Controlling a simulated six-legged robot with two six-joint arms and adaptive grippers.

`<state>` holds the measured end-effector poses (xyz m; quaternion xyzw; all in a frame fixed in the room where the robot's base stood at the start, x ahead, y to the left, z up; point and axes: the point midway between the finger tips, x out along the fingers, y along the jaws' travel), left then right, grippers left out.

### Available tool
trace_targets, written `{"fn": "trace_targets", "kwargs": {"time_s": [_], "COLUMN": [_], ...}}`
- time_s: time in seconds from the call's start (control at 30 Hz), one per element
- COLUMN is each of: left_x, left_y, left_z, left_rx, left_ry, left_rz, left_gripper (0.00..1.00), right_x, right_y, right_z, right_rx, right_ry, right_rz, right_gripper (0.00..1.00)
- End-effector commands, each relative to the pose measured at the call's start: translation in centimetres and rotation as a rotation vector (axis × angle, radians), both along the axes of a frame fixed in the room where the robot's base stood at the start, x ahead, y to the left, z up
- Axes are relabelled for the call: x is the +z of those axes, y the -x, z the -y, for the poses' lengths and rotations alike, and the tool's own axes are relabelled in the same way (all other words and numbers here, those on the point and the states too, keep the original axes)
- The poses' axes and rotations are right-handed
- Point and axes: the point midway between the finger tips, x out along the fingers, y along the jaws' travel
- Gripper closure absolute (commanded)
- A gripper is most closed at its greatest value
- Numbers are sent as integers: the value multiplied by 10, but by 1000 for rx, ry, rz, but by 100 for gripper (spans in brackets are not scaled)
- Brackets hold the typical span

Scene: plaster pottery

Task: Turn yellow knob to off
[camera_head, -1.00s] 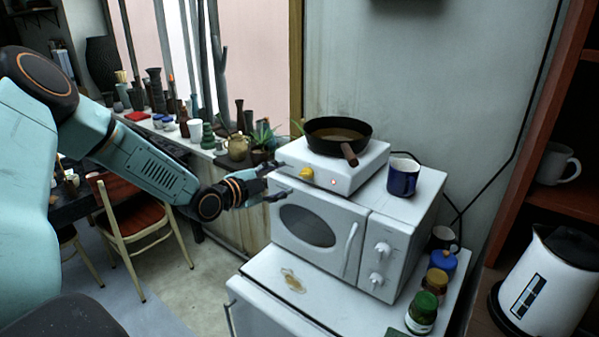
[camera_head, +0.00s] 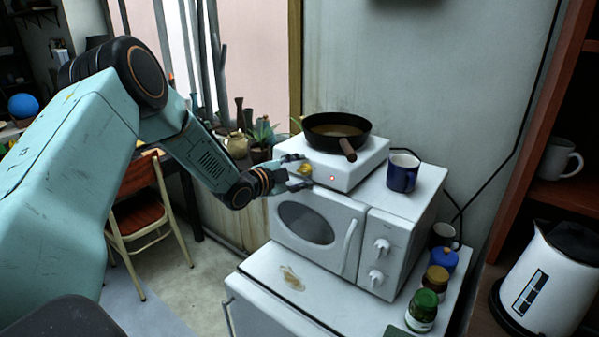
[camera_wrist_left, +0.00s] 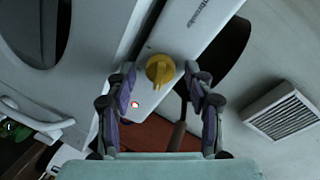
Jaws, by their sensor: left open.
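The yellow knob (camera_head: 305,170) is on the front face of the white hot plate (camera_head: 346,172), which stands on the microwave. A small red light (camera_head: 332,178) glows to the right of the knob. In the left wrist view the knob (camera_wrist_left: 160,69) shows whole, with a raised grip bar, just beyond and between the fingertips. My left gripper (camera_head: 298,172) is open at the knob, one finger above and one below in the head view. I cannot tell whether a finger touches it. My right gripper is not in view.
A black pan (camera_head: 337,132) with brown liquid sits on the hot plate, its handle toward the front. A blue mug (camera_head: 402,174) stands on the microwave (camera_head: 335,230). Jars (camera_head: 421,311) stand to the right below. A potted plant (camera_head: 261,141) is behind my gripper.

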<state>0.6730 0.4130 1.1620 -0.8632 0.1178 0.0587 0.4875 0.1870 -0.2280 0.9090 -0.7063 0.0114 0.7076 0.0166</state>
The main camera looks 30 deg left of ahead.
Motion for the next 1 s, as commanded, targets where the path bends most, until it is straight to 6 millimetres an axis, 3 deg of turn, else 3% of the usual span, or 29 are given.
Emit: {"fn": "trace_targets", "kwargs": {"time_s": [0.07, 0.7, 1.0], "left_x": [0, 0, 0], "left_y": [0, 0, 0], "left_z": [0, 0, 0], "left_rx": [0, 0, 7], "left_ry": [0, 0, 37], "left_rz": [0, 0, -2], "left_gripper": [47, 100, 100], "right_x": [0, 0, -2], "right_y": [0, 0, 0], "right_z": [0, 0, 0], "right_rx": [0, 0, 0], "right_ry": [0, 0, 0], "right_rz": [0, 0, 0], "right_gripper": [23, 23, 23]}}
